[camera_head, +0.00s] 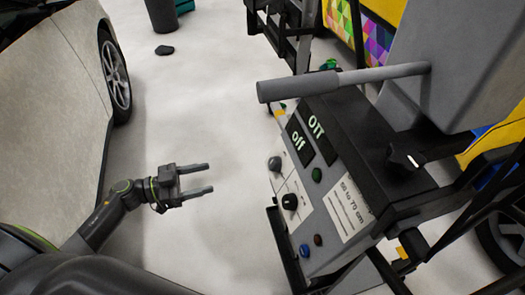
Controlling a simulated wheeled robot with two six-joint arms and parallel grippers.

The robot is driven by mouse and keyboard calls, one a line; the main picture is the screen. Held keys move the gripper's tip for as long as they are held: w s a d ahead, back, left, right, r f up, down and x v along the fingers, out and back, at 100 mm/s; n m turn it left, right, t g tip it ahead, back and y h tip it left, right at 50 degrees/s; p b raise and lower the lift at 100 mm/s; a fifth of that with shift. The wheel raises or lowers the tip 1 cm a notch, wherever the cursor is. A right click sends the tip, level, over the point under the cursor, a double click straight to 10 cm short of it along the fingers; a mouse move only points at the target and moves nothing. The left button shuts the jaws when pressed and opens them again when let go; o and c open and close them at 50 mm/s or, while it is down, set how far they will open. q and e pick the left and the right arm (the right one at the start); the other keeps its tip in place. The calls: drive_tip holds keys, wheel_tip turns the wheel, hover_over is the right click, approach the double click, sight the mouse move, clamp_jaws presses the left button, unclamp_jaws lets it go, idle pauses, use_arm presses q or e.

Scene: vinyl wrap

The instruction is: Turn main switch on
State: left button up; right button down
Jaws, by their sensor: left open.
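A grey control panel (330,225) on a machine stands right of centre. A black knob with a white mark (405,157) sits on the machine's dark side part. I cannot tell which one is the main switch. Two small displays (299,141) show light green text, one reading "off". My left gripper (211,178) is open and empty, left of the panel and apart from it. My right gripper is out of view.
A light-coloured car (60,110) stands at the left. A dark bin (161,15) and a small dark object (164,50) are at the back. Pale floor between car and machine is clear.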

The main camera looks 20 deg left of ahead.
use_arm(q)
approach(270, 164)
drive_tip(key=p+x, duration=0.1)
drive_tip(key=x, duration=0.6)
drive_tip(key=shift+d+p, duration=0.2)
drive_tip(key=shift+p, duration=0.1)
drive_tip(key=shift+w+d, duration=0.35)
drive_tip(key=shift+d, duration=0.1)
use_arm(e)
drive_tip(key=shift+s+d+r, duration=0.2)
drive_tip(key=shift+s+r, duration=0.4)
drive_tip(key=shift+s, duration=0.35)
use_arm(q)
drive_tip(key=c, duration=1)
drive_tip(key=shift+o, duration=0.2)
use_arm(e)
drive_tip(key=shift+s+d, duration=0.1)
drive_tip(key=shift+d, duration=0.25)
